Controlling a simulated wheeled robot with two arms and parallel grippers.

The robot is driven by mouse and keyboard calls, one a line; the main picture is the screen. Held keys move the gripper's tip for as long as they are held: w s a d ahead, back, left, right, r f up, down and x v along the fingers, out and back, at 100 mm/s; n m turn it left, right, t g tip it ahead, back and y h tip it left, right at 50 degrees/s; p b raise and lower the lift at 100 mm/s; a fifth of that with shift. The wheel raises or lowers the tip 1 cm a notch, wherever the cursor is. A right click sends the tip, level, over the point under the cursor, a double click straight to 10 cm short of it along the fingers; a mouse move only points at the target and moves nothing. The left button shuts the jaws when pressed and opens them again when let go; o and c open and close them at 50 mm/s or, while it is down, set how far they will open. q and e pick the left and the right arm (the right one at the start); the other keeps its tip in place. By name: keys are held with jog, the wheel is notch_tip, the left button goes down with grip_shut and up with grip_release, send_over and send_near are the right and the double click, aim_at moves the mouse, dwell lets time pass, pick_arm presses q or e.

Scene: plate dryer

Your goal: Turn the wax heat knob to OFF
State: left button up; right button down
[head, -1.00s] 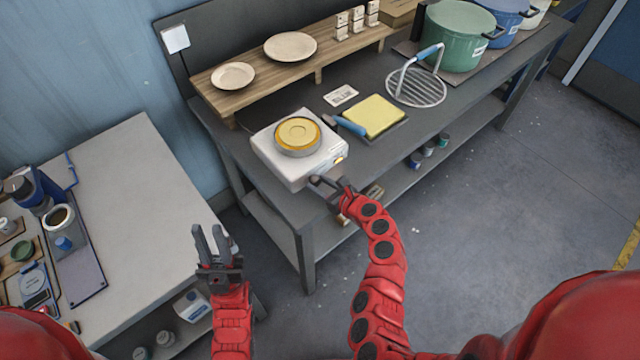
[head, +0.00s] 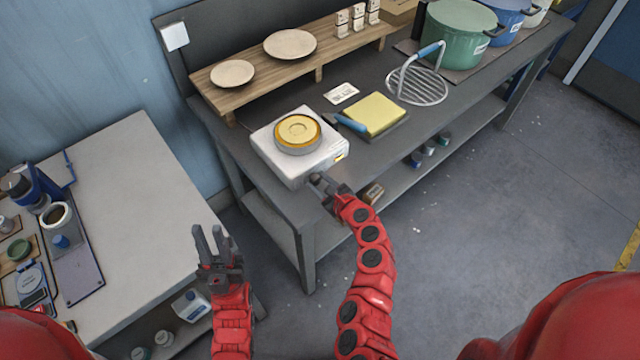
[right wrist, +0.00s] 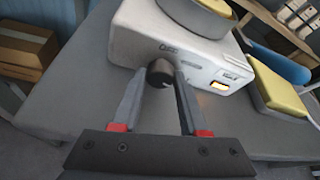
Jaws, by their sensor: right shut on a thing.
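The white wax heater (head: 283,165) stands near the front edge of the dark bench, with a round pan of yellow wax (head: 298,131) on top. In the right wrist view, the dark round heat knob (right wrist: 160,73) sticks out of the heater's front face (right wrist: 195,62). My right gripper (right wrist: 159,82) is shut on the knob, one finger on each side. In the head view my right gripper (head: 318,181) is at the heater's front and hides the knob. The knob's setting cannot be read. A small yellow light (right wrist: 220,86) glows on the front. My left gripper (head: 212,243) is open and empty, away from the heater.
A yellow sponge-like block (head: 374,113) with a blue-handled tool lies right of the heater. A wire rack (head: 419,88) and pots (head: 462,42) stand further right. A wooden shelf (head: 260,80) with plates runs behind. A white table (head: 130,190) is at the left.

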jog(key=shift+a+f+n+t+h+b, duration=0.1)
jog(key=shift+f+n+t+h+b, duration=0.15)
jog(key=shift+n+b, duration=0.5)
jog(key=shift+r+n+t+h+b, duration=0.15)
jog(key=shift+n+t+h+b, duration=0.15)
jog(key=shift+n+b, duration=0.2)
jog(key=shift+r, duration=0.1)
jog(key=shift+c, duration=2.2)
grip_release()
